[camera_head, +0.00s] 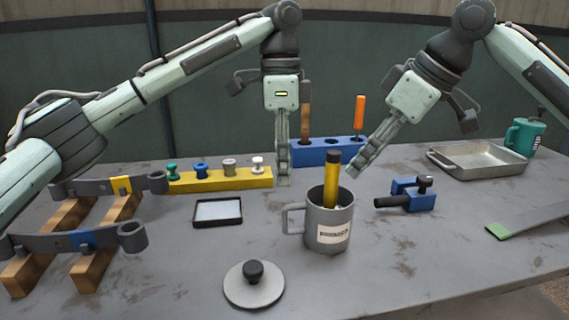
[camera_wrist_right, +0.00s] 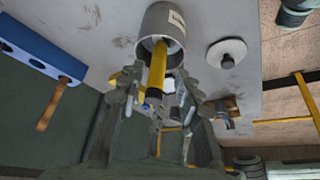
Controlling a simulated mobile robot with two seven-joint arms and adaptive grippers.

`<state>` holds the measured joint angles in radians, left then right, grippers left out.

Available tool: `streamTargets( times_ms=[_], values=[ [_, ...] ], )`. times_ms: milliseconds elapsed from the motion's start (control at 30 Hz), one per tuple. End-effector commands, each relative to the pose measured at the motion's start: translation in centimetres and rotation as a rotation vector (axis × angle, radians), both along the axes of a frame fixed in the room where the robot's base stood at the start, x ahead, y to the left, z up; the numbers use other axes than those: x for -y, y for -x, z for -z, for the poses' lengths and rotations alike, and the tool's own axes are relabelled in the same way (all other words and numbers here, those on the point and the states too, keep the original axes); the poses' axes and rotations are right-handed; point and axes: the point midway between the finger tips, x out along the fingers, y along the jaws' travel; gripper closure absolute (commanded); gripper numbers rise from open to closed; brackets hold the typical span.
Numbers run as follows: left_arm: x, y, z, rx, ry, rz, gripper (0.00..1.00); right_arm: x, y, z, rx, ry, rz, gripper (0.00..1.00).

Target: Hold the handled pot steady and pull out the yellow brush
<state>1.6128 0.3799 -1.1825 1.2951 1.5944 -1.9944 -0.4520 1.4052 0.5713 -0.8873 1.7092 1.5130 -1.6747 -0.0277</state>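The grey handled pot (camera_head: 318,224) stands upright on the table, with its handle (camera_head: 290,217) on the left and a pale label on its front. The yellow brush (camera_head: 331,180) stands in the pot with its dark end up; its lower end is hidden inside. My left gripper (camera_head: 283,182) points down just above and behind the handle, apart from it; its finger gap cannot be made out. My right gripper (camera_head: 352,170) is tilted toward the brush from the right. In the right wrist view, its fingers are spread, with the brush (camera_wrist_right: 158,68) showing between them, apparently untouched.
A grey lid (camera_head: 254,284) with a black knob lies in front. A blue rack (camera_head: 312,153) with tools stands behind the pot. A blue and black tool (camera_head: 407,197) lies right of it, a small black tray (camera_head: 217,212) left. A metal pan (camera_head: 478,160) is far right.

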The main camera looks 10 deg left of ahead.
Motion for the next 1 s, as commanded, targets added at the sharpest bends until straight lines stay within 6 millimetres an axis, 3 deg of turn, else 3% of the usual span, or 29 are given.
streamTargets(
  times_ms=[133, 600, 1000],
  values=[
    [0.5, 0.7, 0.7, -0.014, -0.022, 0.035, 0.64, 0.0, 0.0, 0.0, 0.000, 0.000, 0.000, 0.66],
    [0.5, 1.3, 7.0, -0.012, -0.018, 0.030, 0.64, 0.0, 0.0, 0.0, 0.000, 0.000, 0.000, 0.66],
    [0.5, 1.3, 7.5, -0.009, -0.018, 0.029, 0.66, 0.0, 0.0, 0.0, 0.000, 0.000, 0.000, 0.66]
  ],
)
